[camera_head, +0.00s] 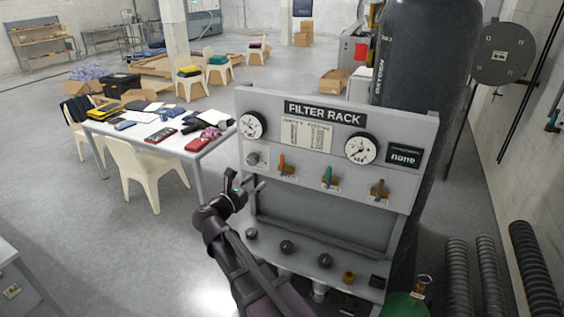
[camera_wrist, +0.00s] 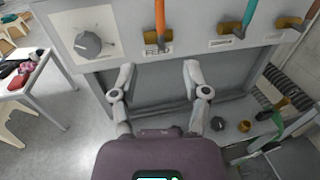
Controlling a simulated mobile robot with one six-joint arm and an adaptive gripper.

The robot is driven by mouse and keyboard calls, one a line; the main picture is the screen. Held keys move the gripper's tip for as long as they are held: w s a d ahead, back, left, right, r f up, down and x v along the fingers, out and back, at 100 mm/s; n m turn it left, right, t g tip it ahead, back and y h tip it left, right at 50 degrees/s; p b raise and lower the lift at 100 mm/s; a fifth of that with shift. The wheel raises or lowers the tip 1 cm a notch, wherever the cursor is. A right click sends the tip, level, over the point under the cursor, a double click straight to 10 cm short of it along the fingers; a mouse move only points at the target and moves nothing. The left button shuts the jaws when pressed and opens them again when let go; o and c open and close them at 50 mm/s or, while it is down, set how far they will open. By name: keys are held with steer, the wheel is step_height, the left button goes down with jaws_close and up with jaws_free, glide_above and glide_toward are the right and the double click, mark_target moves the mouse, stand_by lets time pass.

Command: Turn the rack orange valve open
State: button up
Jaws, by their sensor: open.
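The orange valve (camera_head: 282,164) is the leftmost of three lever valves on the grey filter rack (camera_head: 249,105). Its orange lever (camera_wrist: 160,18) points up from a brass body in the wrist view. My gripper (camera_head: 246,182) is in front of the rack, left of and lower than the orange valve in the head view. In the wrist view my gripper (camera_wrist: 159,69) is open and empty, its fingers apart below the orange valve. They do not appear to touch the valve.
A teal-handled valve (camera_head: 328,176) and a brown-handled valve (camera_head: 379,187) sit to the right. A grey knob (camera_wrist: 88,45) is left of the orange valve. Black knobs (camera_head: 286,247) line the lower ledge. A cluttered table (camera_head: 182,152) stands left of the rack.

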mark_target(281, 164)
steer(key=shift+w+d, duration=0.1)
steer(key=shift+x, duration=6.8)
jaws_close()
